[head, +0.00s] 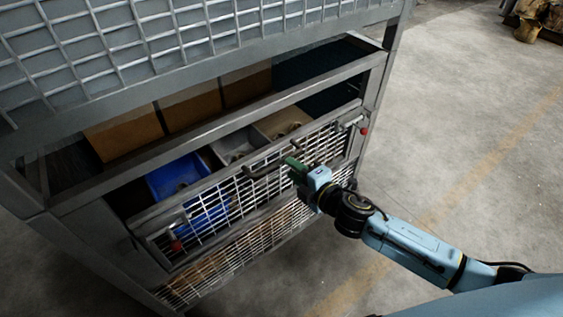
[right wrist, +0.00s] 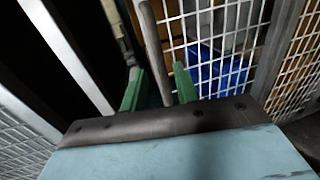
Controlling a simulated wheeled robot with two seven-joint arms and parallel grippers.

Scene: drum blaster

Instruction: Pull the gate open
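The gate (head: 213,207) is a wire-mesh panel in a grey metal frame on the front of a large cage-like rack. It looks closed or nearly so; I cannot tell exactly. A dark bar handle (head: 262,169) runs along its upper part. My right gripper (head: 292,164) is at this handle, near the middle of the gate. In the right wrist view, its two green fingers (right wrist: 157,90) are apart, and the handle bar (right wrist: 152,45) passes between them. Gaps show beside the bar, so the fingers do not look closed on it. My left gripper is not in view.
Behind the gate are a blue bin (head: 178,178), grey bins (head: 238,143) and brown boxes (head: 128,133). Red knobs (head: 364,131) sit near the gate's two ends. A rack rail (head: 225,127) crosses above the gate.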

